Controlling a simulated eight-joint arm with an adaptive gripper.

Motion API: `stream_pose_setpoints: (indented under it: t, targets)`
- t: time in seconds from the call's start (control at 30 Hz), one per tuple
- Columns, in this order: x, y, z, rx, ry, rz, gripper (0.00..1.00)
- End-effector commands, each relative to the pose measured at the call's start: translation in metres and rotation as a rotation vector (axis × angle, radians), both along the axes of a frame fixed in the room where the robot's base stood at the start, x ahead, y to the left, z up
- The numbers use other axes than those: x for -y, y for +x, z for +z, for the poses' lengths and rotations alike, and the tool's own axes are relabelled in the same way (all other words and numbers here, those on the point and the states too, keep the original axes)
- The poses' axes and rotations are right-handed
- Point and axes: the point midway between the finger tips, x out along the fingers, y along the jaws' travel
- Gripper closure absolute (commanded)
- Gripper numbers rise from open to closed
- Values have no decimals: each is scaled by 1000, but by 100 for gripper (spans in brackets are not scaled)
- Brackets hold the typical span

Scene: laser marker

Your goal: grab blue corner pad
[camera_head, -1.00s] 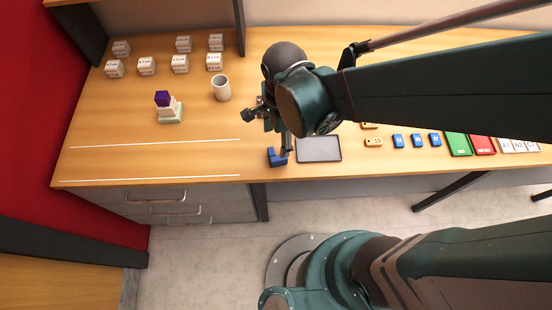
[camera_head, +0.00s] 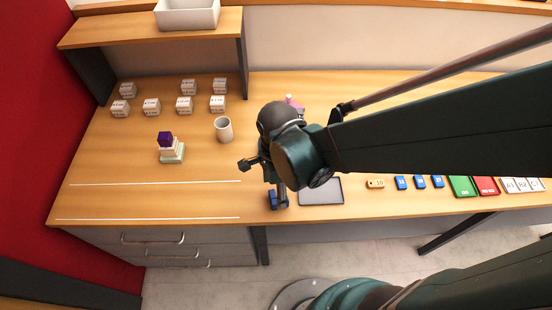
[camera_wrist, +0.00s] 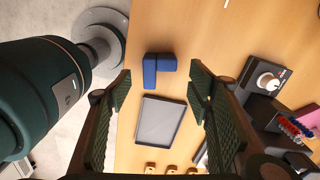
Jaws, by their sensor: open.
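The blue corner pad (camera_wrist: 151,70) is an L-shaped blue piece lying on the wooden table near its front edge. In the head view the pad (camera_head: 273,199) shows only partly, beside and behind a finger of my gripper. My gripper (camera_head: 264,178) is open over the table by the pad. In the wrist view its two fingers (camera_wrist: 160,88) stand wide apart with nothing between them touching. The pad lies beyond the fingertips, between their lines. Whether a finger touches the pad cannot be told.
A grey tray (camera_head: 321,191) lies just right of the pad. A cup (camera_head: 223,130), a small stack with a purple top (camera_head: 166,139) and several white cubes (camera_head: 186,105) stand to the left. Blue, green and red pieces lie right. The table's front-left area is clear.

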Motion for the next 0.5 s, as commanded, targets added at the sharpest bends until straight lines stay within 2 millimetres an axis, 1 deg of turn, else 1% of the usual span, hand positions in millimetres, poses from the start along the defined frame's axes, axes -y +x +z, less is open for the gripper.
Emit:
stream_pose_setpoints:
  t: [0.13,0.5]
  targets:
    - [0,0,-7,0,0,0,49]
    - [0,0,-8,0,0,0,49]
